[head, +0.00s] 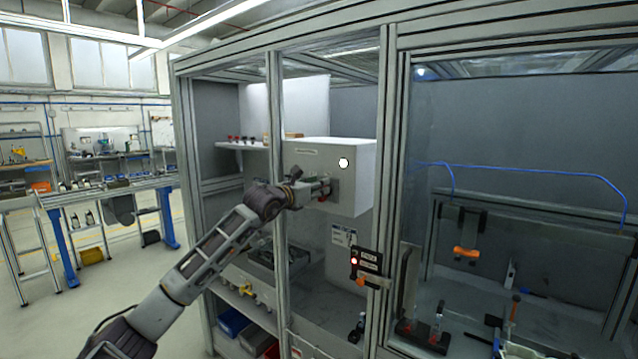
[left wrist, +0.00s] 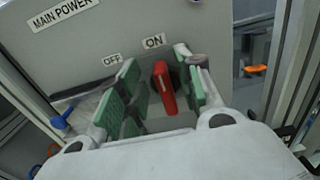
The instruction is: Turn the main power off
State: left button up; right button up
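The main power box (head: 362,185) is a pale grey box inside the framed cell. In the left wrist view its face carries a "MAIN POWER" label (left wrist: 62,13), an "OFF" label (left wrist: 111,60) and an "ON" label (left wrist: 153,41). The red switch handle (left wrist: 164,88) lies just below the "ON" label. My left gripper (head: 325,190) is at the box's front face. In the left wrist view the gripper (left wrist: 158,72) is open, its green-padded fingers on either side of the handle. The handle is closer to the right finger; contact cannot be told. My right gripper is not in view.
Aluminium posts (head: 277,130) frame the cell beside my left arm. A small dark control panel (head: 367,262) with a lit button is mounted below the box. A shelf (head: 240,145) with red-topped items is behind. Workbenches stand at the far left.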

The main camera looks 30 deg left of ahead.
pick_arm(q)
jog(key=shift+w, duration=0.45)
jog(key=c, duration=0.6)
grip_shut()
